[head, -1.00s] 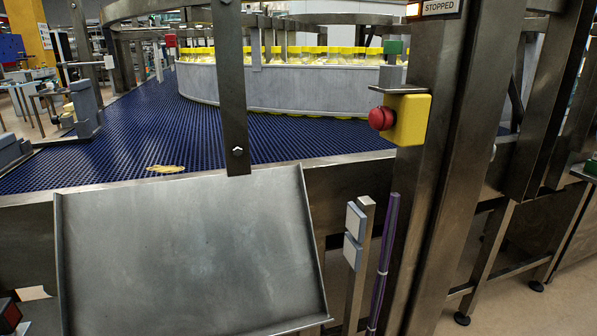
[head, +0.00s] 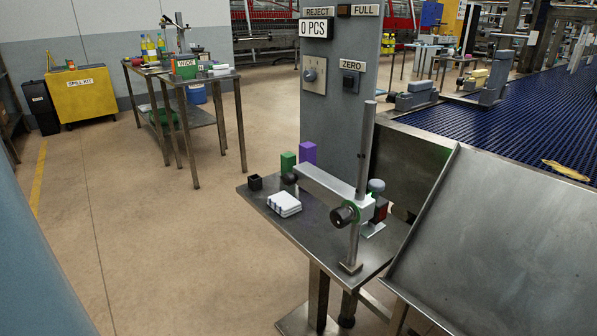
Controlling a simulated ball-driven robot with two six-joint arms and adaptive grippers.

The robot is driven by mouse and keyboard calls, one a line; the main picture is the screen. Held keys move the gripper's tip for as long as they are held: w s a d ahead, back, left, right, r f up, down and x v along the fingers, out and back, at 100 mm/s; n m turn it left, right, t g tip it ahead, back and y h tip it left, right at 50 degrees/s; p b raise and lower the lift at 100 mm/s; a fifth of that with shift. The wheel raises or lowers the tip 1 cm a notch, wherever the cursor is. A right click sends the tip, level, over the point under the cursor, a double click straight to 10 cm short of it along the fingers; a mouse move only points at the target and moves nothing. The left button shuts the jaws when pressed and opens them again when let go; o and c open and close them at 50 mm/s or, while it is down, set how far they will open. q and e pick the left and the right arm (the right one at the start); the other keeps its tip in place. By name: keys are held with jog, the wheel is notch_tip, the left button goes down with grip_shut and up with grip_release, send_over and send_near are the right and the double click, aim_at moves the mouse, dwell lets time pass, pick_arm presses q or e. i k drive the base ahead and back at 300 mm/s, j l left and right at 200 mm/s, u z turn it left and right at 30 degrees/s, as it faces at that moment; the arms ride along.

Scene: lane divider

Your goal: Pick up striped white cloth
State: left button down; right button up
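A folded white cloth with dark stripes (head: 284,204) lies flat on the small steel table (head: 262,214), near its left front edge. It is beside a small black open box (head: 255,182) and left of a clamp-like metal fixture (head: 350,205). Neither of my grippers shows in the head view, so I cannot see whether they are open or shut.
Green (head: 288,163) and purple (head: 308,153) blocks stand behind the cloth. A grey control post (head: 340,90) rises behind the table. A steel chute (head: 500,240) and blue conveyor (head: 540,120) are at right. The floor at left is open.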

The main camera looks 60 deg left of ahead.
aim_at(284, 203)
jog(key=u, duration=0.4)
jog(key=j+u, duration=0.15)
jog(key=u, duration=0.25)
jog(key=k+j+u, duration=0.1)
jog(key=u, duration=0.3)
jog(key=j+u, duration=0.15)
jog(key=u, duration=0.25)
jog(key=i+j+u, duration=0.15)
jog(key=u, duration=0.25)
jog(key=i+j+u, duration=0.2)
jog(key=u, duration=0.15)
jog(key=j, duration=0.1)
